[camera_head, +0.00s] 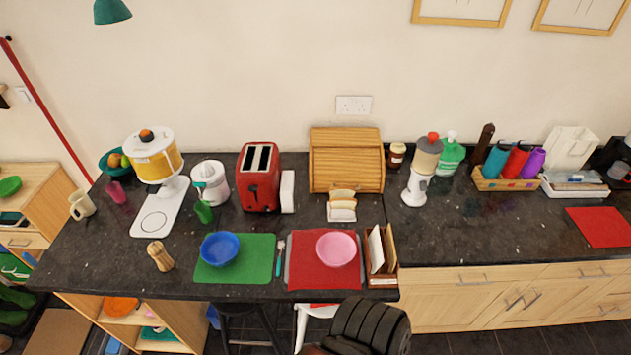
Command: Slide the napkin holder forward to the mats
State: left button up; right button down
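The napkin holder (391,266) is wooden and holds white napkins upright. It stands at the counter's front edge, just right of the red mat (298,282). The green mat (259,271) lies further left. A pink bowl (337,249) sits on the red mat and a blue bowl (219,249) on the green one. A dark ribbed part, seemingly of my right arm or gripper (370,326), shows at the bottom centre, in front of the counter and below the holder. Its fingertips cannot be made out. My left gripper is not in view.
A wooden bread box (346,158) with bread slices (342,208) in front stands behind the red mat. A red toaster (259,180) is further left. Cutlery (280,258) lies between the mats. The dark counter (430,240) is clear right of the holder.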

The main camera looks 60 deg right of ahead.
aim_at(288, 192)
jog(key=k, duration=0.25)
jog(key=z, duration=0.95)
